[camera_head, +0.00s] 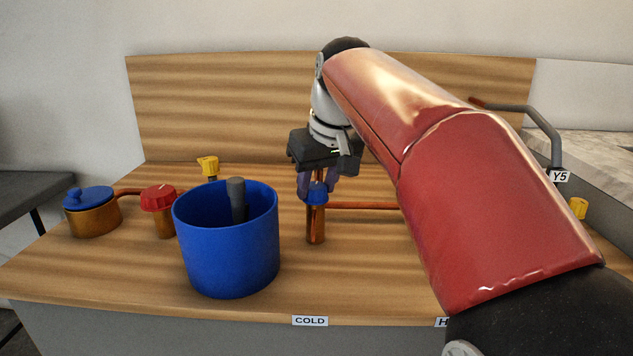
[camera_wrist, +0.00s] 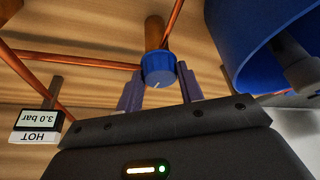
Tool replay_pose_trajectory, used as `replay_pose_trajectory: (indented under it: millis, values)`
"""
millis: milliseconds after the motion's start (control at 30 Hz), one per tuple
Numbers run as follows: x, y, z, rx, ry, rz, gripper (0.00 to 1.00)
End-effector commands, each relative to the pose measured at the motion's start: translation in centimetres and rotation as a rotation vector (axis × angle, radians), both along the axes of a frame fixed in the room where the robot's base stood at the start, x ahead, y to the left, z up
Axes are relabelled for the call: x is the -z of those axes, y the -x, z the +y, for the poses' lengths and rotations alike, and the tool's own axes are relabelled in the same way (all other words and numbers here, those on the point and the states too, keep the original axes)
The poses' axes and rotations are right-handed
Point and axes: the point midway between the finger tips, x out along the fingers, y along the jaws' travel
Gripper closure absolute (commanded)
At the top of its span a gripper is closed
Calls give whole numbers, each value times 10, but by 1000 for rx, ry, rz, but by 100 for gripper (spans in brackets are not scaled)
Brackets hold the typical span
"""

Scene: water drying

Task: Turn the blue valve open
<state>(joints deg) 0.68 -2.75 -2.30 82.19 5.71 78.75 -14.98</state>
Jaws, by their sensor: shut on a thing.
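The blue valve (camera_head: 317,193) is a ridged blue knob on top of an upright copper pipe (camera_head: 316,228), behind the COLD label on the bench. My gripper (camera_head: 318,184) reaches it from above and behind, with its purple fingers shut on the knob. In the wrist view the blue valve (camera_wrist: 158,70) shows a pale pointer line on its face. There my gripper's fingers (camera_wrist: 160,92) stand one on each side of it. The arm hides the bench to the right of the valve.
A large blue bucket (camera_head: 226,255) with a grey rod inside stands close left of the valve. A red valve (camera_head: 158,198), a blue-lidded copper pot (camera_head: 91,213) and a yellow knob (camera_head: 208,165) are farther left. A HOT gauge (camera_wrist: 38,122) reads 3.0 bar. Copper pipes cross the wooden bench.

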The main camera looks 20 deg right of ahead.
Motion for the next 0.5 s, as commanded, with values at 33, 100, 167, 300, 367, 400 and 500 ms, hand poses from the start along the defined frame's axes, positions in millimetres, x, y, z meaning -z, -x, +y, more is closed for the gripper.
replay_pose_trajectory:
  millis: [33, 100, 167, 300, 367, 400, 500]
  values:
    - [-1, 0, 0, -27, -1, -1, 86]
    - [0, 0, -1, -64, 0, -1, 86]
    - [0, 0, -1, -90, 0, 0, 86]
    - [0, 0, -1, -135, 1, 0, 86]
    - [0, 0, -1, -147, 0, 0, 86]
    - [0, -1, -1, -154, 0, 0, 86]
    - [0, -1, -1, -164, 1, 0, 86]
